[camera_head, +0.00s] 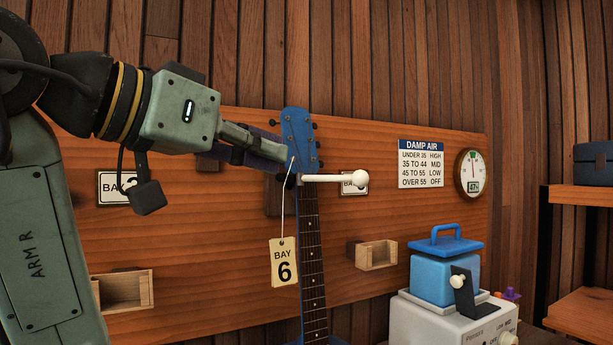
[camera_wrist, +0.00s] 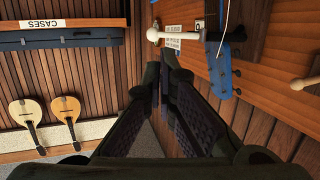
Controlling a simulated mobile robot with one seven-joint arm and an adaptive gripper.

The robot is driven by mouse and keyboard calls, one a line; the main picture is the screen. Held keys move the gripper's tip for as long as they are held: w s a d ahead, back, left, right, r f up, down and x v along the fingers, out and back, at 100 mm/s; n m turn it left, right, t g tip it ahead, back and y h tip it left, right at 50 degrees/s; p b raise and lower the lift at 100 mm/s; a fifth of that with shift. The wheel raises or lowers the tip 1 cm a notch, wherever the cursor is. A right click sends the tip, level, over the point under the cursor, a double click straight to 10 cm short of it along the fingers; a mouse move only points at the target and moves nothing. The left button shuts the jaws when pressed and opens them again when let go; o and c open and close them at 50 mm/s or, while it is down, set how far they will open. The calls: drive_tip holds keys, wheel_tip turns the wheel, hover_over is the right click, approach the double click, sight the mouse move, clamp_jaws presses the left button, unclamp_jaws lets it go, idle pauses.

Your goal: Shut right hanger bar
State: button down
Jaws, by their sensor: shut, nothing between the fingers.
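The right hanger bar (camera_head: 335,178) is a white rod with a ball end. It sticks out to the right beside the neck of a blue ukulele (camera_head: 298,135) hanging on the wall board. In the wrist view the white bar (camera_wrist: 180,35) lies just beyond my fingertips, with the blue headstock (camera_wrist: 219,65) to its right. My gripper (camera_head: 286,156) is shut and empty, its tips at the left edge of the headstock and a little above the bar's inner end. In the wrist view its fingers (camera_wrist: 169,70) are together. I cannot tell whether they touch the headstock or bar.
A BAY 6 tag (camera_head: 284,262) hangs from the headstock. A pale knobbed peg (camera_wrist: 305,80) shows at the right in the wrist view.

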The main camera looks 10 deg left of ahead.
sight(353, 176)
drive_tip(key=p+x, duration=0.2)
drive_tip(key=x, duration=0.4)
drive_tip(key=p+x, duration=0.1)
drive_tip(key=x, duration=0.6)
drive_tip(key=shift+s+d+p, duration=0.2)
drive_tip(key=shift+d+p, duration=0.05)
drive_tip(key=shift+p, duration=0.15)
